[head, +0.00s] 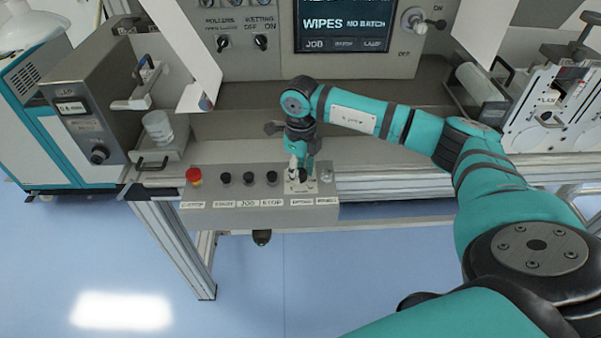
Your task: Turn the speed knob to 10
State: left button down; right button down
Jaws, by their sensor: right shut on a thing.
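The speed knob (302,176) is on the right part of the grey control box at the machine's front edge, on a pale dial plate. My right gripper (301,171) points down at it and is shut on it. The gripper covers most of the knob, and the dial marks are too small to read. My left gripper is not in the head view.
The control box (260,215) also carries a red button (194,175) and several black buttons to the left of the knob. A screen (343,25) reads "WIPES NO BATCH". A grey unit (95,100) with a handle stands at left. Blue floor lies below.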

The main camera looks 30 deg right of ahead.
aim_at(300, 171)
jog(key=n+b, duration=0.3)
jog(key=n, duration=0.1)
jog(key=shift+f, duration=0.1)
jog(key=shift+n+b, duration=0.75)
jog(key=shift+n, duration=0.65)
jog(key=shift+r, duration=0.2)
jog(key=c, duration=0.9)
grip_release()
jog(key=shift+c, duration=0.2)
notch_tip(300, 171, up, 12)
